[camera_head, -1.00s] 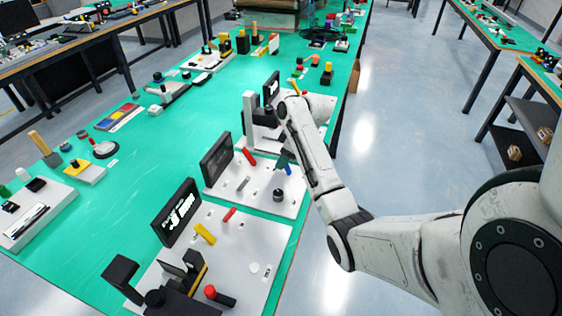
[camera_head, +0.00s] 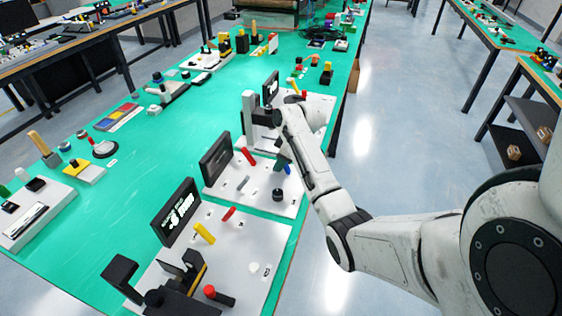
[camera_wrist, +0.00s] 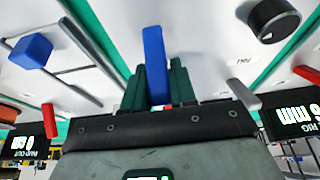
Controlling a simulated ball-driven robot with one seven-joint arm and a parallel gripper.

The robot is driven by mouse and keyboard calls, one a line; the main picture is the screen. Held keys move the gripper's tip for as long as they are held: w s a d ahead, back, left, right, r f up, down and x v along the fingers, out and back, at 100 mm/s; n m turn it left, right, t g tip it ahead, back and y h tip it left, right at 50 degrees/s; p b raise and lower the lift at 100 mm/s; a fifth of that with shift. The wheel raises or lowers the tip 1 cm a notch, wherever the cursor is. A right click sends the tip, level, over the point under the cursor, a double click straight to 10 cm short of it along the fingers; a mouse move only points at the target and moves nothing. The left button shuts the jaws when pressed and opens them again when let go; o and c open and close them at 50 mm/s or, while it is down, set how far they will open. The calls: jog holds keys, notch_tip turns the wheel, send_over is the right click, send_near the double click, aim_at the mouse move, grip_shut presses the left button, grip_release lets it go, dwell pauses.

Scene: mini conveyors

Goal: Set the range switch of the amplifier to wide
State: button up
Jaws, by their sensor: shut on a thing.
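A white panel (camera_head: 228,190) with a dark screen (camera_head: 215,158) stands on the green bench in the head view. It carries a red lever, a grey lever, a black knob (camera_head: 278,195) and a blue lever (camera_head: 288,169). I cannot read which panel is the amplifier or which lever is its range switch. My gripper (camera_head: 283,160) is down at the blue lever. In the wrist view the green fingers of my gripper (camera_wrist: 157,85) are shut on the blue lever (camera_wrist: 153,45), which sticks out between them. The lever's base is hidden.
A black knob (camera_wrist: 273,20) and a grey lever (camera_wrist: 244,94) are close to my gripper in the wrist view. Another white panel with a yellow lever (camera_head: 204,233) lies in front, and one with a grey post (camera_head: 249,115) lies behind. Open floor is to the right.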

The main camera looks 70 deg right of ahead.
aim_at(290, 171)
grip_shut()
jog(key=shift+r, duration=0.1)
jog(key=shift+s+r+t, duration=0.1)
jog(key=shift+s+t, duration=0.2)
jog(key=shift+t, duration=0.4)
jog(key=shift+s+d+t, duration=0.1)
jog(key=shift+s+t, duration=0.4)
jog(key=shift+t, duration=0.7)
jog(key=s+t+b, duration=0.1)
jog(key=t+b, duration=0.2)
jog(key=b, duration=0.1)
jog(key=shift+s, duration=0.2)
jog(key=t+b, duration=0.1)
jog(key=s+t+b, duration=0.1)
jog(key=b, duration=0.1)
jog(key=shift+d+t+y, duration=0.1)
jog(key=shift+t+y, duration=0.2)
jog(key=shift+t, duration=0.1)
jog(key=shift+s+t+b, duration=0.1)
jog(key=shift+t+b, duration=0.2)
jog(key=shift+b, duration=0.35)
jog(key=shift+r, duration=0.1)
